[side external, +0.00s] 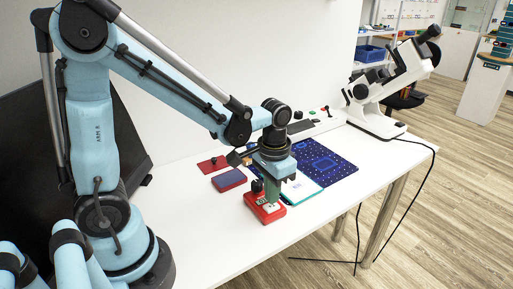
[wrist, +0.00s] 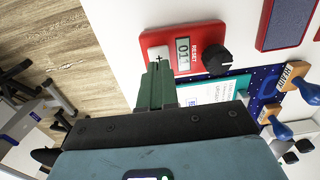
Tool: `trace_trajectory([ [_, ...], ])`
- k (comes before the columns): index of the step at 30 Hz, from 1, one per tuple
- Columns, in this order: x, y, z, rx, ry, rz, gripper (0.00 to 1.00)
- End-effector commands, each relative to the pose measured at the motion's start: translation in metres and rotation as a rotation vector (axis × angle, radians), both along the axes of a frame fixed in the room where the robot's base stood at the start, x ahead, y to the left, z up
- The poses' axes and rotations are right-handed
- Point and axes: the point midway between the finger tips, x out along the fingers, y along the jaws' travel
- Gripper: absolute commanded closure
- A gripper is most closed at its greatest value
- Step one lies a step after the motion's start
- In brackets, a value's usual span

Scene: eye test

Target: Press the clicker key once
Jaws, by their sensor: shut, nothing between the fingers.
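The clicker (side external: 256,207) is a small red box on the white table, below my gripper (side external: 272,200) in the side view. In the wrist view the clicker (wrist: 207,38) shows a small display, the word RESET, a black knob (wrist: 216,60) and a pale key (wrist: 157,52) marked with a plus. My gripper's green fingers (wrist: 158,68) are shut and empty. Their tips are at the key and hide part of it. I cannot tell whether they touch it or whether it is pressed down.
A blue-topped red pad (side external: 229,180) lies left of the clicker. A white and teal booklet (side external: 301,188) and a dark blue mat (side external: 335,172) lie to its right. Stamps with blue handles (wrist: 280,130) are nearby. A white microscope (side external: 372,118) stands at the table's far end.

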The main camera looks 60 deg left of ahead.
Motion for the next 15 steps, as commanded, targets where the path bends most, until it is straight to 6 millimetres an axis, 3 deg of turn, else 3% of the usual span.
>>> trace_trajectory([
  [15, 0.0005, 0.0, -0.0067, 0.0, 0.0, 0.0, 1.0],
])
